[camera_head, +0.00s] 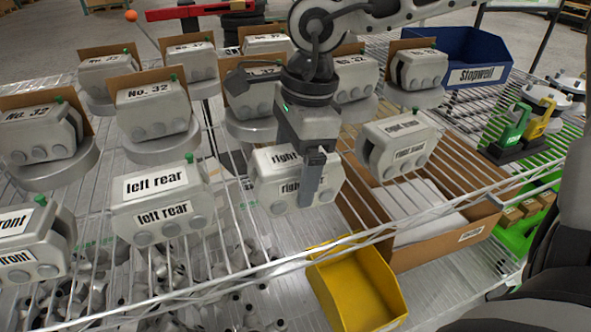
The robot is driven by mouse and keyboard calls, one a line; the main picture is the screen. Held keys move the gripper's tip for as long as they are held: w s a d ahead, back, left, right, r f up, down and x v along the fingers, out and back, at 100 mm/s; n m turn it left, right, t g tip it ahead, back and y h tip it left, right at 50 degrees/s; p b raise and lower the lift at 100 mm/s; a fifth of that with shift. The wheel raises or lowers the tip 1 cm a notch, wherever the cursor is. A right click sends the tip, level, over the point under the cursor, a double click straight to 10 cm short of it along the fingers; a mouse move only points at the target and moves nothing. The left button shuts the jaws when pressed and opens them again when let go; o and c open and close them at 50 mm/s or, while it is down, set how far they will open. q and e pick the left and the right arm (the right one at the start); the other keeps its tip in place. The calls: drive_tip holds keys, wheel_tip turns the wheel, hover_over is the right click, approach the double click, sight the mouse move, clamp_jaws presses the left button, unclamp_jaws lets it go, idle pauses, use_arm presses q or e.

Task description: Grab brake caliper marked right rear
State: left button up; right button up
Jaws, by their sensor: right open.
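My right gripper (310,192) points down over a grey brake caliper (273,195) in the front row. The caliper's labels read "right", with the second word hidden behind the gripper. The gripper is open, and its fingers overlap the caliper's right part in the picture; I cannot tell whether they touch it. To the left is a caliper marked "left rear" (160,203). My left gripper is not in view.
Behind stand several "No. 32" calipers (152,107) on round discs. A caliper marked "front" (32,240) is at the far left. A yellow bin (358,290) sits below the wire shelf. A cardboard box (450,240) and a blue bin (465,62) are to the right.

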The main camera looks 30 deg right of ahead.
drive_tip(key=shift+a+f, duration=0.1)
drive_tip(key=shift+f, duration=0.35)
drive_tip(key=shift+f+b, duration=0.25)
drive_tip(key=shift+b, duration=0.35)
idle(0.5)
drive_tip(key=c, duration=1.8)
drive_tip(key=shift+r, duration=0.1)
clamp_jaws()
